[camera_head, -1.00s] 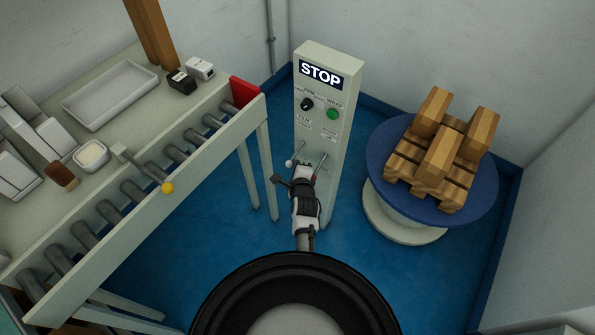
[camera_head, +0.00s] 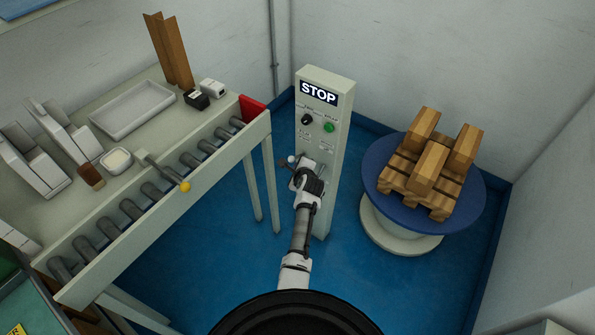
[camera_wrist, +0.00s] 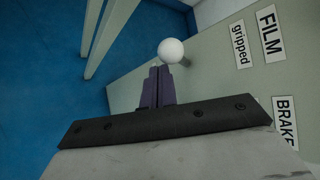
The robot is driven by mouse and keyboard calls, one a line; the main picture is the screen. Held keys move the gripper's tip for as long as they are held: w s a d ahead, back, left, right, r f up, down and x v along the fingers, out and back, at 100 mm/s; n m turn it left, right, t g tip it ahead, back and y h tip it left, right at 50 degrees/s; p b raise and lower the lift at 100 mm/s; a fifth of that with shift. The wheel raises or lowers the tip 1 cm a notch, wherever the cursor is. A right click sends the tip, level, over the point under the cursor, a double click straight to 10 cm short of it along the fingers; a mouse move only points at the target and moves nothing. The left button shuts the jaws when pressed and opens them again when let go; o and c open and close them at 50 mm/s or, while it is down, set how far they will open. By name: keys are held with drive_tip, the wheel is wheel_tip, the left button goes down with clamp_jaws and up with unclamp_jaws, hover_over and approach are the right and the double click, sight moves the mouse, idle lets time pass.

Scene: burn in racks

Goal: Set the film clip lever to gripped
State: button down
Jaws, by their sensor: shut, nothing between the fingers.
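The film clip lever shows its white ball knob (camera_wrist: 171,50) in the wrist view, with a short stem behind it leading to the panel. The knob also shows small beside my gripper in the head view (camera_head: 291,159). My gripper (camera_wrist: 160,70) is shut and empty. Its dark fingertips are just below the knob in the wrist view; I cannot tell whether they touch it. In the head view my gripper (camera_head: 303,166) is in front of the control post (camera_head: 347,115). The FILM label (camera_wrist: 268,33) and "gripped" label (camera_wrist: 241,43) are beside the knob.
A BRAKE label (camera_wrist: 285,118) is on the same panel. The post has a STOP sign (camera_head: 319,92), a black knob (camera_head: 308,119) and a green button (camera_head: 329,127). A roller conveyor (camera_head: 160,190) stands left, a turntable (camera_head: 380,180) with wooden blocks right. Blue floor is clear between.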

drive_tip(key=shift+r+p, duration=0.85)
drive_tip(key=shift+r, duration=0.05)
drive_tip(key=shift+r, duration=0.1)
